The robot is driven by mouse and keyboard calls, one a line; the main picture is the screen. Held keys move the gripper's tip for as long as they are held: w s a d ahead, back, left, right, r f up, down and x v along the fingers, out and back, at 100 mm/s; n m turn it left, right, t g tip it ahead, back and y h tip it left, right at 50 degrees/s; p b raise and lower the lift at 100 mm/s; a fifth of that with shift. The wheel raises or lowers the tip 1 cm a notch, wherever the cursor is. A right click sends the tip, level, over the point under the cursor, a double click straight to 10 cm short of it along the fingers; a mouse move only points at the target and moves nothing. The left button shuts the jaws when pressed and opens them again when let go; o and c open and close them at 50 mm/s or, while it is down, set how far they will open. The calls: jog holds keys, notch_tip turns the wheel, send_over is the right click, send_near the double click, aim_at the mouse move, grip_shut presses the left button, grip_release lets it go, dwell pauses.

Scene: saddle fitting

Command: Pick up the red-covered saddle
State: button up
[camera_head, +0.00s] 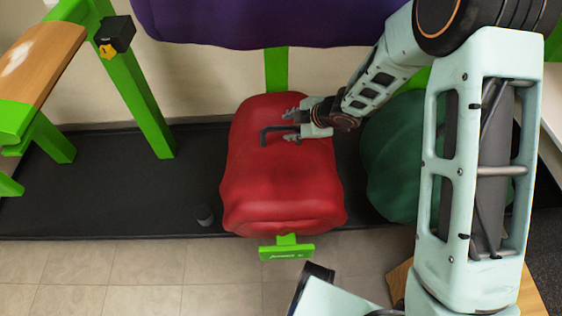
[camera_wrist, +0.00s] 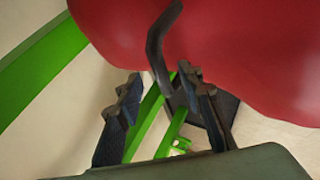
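The red-covered saddle (camera_head: 285,190) sits in the middle of the head view, on a green stand whose foot shows below it. A dark bent handle (camera_head: 272,131) stands on its upper part. My gripper (camera_head: 290,125) is at this handle, with its fingers pointing left and spread apart. In the wrist view the red cover (camera_wrist: 250,50) fills the top. The fingers are open, and I see no clear contact with the handle.
A purple-covered saddle (camera_head: 260,22) is above, and a green-covered one (camera_head: 388,160) is close on the right, partly behind my arm. A green frame with a wooden top (camera_head: 35,65) stands at the left.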

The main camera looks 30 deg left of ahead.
aim_at(282, 126)
jog(key=x, duration=0.1)
jog(key=b+x, duration=0.1)
jog(key=x, duration=0.1)
jog(key=b+x, duration=0.1)
jog(key=x, duration=0.1)
jog(key=shift+s+a, duration=0.2)
jog(key=shift+s, duration=0.05)
jog(key=shift+c, duration=0.5)
grip_shut()
jog(key=shift+w+a+r, duration=0.1)
jog(key=shift+a+r, duration=0.05)
jog(key=shift+r, duration=0.1)
